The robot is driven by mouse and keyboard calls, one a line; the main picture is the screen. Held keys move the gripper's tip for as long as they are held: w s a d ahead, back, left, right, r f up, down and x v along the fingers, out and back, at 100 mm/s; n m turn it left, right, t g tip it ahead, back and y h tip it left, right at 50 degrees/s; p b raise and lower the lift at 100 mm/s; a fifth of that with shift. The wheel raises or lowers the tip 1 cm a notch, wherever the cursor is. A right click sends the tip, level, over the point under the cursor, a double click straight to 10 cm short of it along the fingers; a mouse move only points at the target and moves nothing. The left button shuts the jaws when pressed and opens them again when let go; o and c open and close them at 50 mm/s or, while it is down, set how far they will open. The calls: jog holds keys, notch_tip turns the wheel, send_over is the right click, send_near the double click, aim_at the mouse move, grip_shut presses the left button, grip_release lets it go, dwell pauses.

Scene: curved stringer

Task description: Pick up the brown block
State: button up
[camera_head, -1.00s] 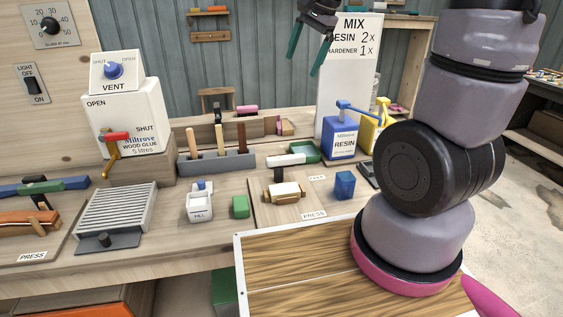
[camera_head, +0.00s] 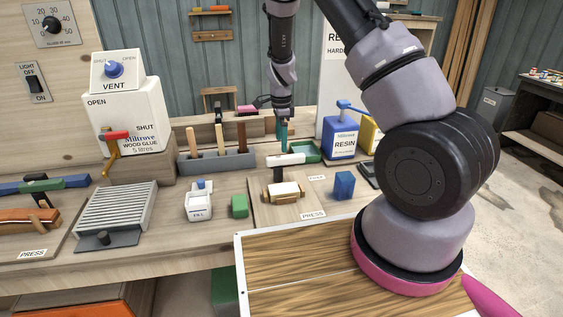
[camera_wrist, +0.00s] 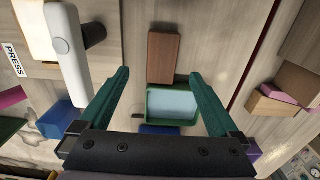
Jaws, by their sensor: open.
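The brown block (camera_wrist: 163,57) shows in the wrist view as an oblong piece lying flat on the bench. It is just beyond the upper edge of the green tray (camera_wrist: 183,121). My gripper (camera_wrist: 160,74) is open and empty, with its two teal fingers apart. The block lies between the lines of the fingers, a little ahead of the tips, and seems below them. In the head view my gripper (camera_head: 282,135) hangs pointing down over the back of the bench, near the white-handled lever (camera_head: 286,159). I cannot make out the brown block clearly there.
The green tray (camera_head: 313,152) and blue resin can (camera_head: 340,138) stand right of my gripper. A grey rack with upright wooden handles (camera_head: 220,160) is to the left. A blue cube (camera_head: 344,185) and green block (camera_head: 240,206) are in front.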

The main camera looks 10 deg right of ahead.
notch_tip(320, 180, down, 7)
jog(key=shift+w+d+r, duration=0.1)
jog(key=shift+w, duration=0.05)
jog(key=c, duration=1.5)
